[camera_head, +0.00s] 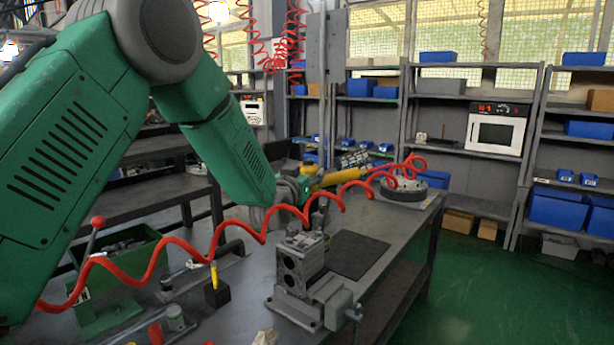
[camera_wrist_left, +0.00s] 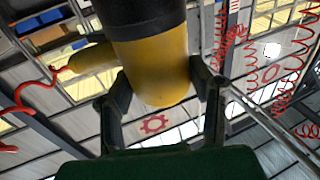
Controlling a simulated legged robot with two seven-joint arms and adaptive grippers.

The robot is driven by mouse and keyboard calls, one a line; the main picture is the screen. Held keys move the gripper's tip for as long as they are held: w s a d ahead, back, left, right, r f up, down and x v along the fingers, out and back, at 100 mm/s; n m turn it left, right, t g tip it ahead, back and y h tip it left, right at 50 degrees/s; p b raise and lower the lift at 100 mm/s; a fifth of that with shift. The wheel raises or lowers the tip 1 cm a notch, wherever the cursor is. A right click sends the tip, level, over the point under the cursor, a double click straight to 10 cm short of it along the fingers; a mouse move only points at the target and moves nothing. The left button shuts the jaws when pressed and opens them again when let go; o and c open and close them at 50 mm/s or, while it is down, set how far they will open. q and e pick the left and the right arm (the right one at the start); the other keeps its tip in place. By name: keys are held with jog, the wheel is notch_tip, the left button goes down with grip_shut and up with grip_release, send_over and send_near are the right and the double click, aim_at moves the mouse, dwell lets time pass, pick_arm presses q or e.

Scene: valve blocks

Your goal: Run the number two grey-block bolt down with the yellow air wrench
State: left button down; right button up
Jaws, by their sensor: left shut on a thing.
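My left gripper (camera_head: 300,188) is shut on the yellow air wrench (camera_head: 340,177). In the left wrist view the wrench (camera_wrist_left: 160,70) fills the space between the two dark fingers (camera_wrist_left: 162,100). A red coiled hose runs to the wrench in the head view. The grey block (camera_head: 301,262) stands on the bench just below and in front of the gripper, with round holes in its near face. Dark upright parts (camera_head: 320,215) show between the wrench and the block's top; I cannot tell whether they touch, or which bolt is number two. My right gripper is out of view.
The grey bench (camera_head: 385,222) carries a dark mat (camera_head: 357,254) right of the block and a round part (camera_head: 403,190) at the far end. A green bin (camera_head: 120,262) and a black holder with a yellow stick (camera_head: 217,290) stand to the left. The red hose (camera_head: 150,285) crosses above the bench.

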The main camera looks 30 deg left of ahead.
pick_arm(q)
jog(key=shift+f+b, duration=0.3)
dwell(2.9)
jog(key=shift+r, duration=0.2)
jog(key=shift+r+p, duration=0.4)
jog(key=shift+r, duration=0.05)
jog(key=shift+r+p, duration=2.05)
jog(key=shift+r, duration=1.15)
jog(key=shift+d+f, duration=0.1)
jog(key=shift+f, duration=0.1)
